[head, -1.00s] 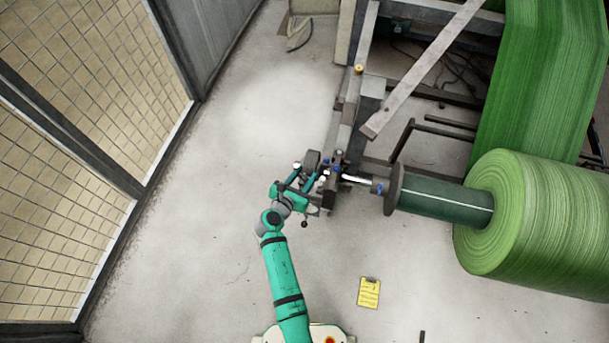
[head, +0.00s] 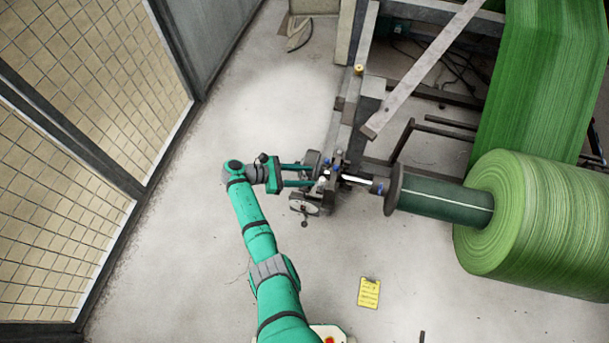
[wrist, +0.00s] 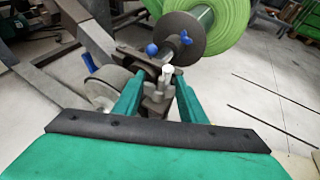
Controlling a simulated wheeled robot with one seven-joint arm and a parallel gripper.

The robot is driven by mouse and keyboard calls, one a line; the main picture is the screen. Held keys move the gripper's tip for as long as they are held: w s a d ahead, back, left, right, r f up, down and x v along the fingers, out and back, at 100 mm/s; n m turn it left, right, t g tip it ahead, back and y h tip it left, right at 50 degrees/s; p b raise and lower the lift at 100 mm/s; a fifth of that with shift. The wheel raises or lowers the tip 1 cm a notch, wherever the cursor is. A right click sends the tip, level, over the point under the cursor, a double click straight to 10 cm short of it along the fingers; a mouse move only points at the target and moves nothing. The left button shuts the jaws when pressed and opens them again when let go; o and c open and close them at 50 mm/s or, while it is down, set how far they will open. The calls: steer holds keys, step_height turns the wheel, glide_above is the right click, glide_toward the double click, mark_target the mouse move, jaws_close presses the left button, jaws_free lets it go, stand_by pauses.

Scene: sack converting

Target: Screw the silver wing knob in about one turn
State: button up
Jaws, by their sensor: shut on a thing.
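My gripper (head: 316,175) reaches in from the left to the bearing block at the end of the roll's shaft. In the wrist view my gripper (wrist: 156,88) has its two green fingers on either side of the silver wing knob (wrist: 154,90), shut on it. The knob is small and grey and partly hidden by the fingers. In the head view the fingertips cover most of it.
A white-topped handle (wrist: 168,72), a blue ball knob (wrist: 151,49) and a blue lever (wrist: 89,62) stand close by. A handwheel (head: 304,207) sits below the fingers. The green roll (head: 530,215) is to the right. Floor at left is clear.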

steer(key=shift+m+g, duration=1.5)
steer(key=shift+g, duration=0.3)
steer(key=shift+f+m+g, duration=0.1)
steer(key=shift+m+g, duration=0.6)
steer(key=shift+g, duration=0.1)
steer(key=o, duration=1.1)
steer(key=shift+c, duration=0.2)
steer(key=shift+a, duration=0.1)
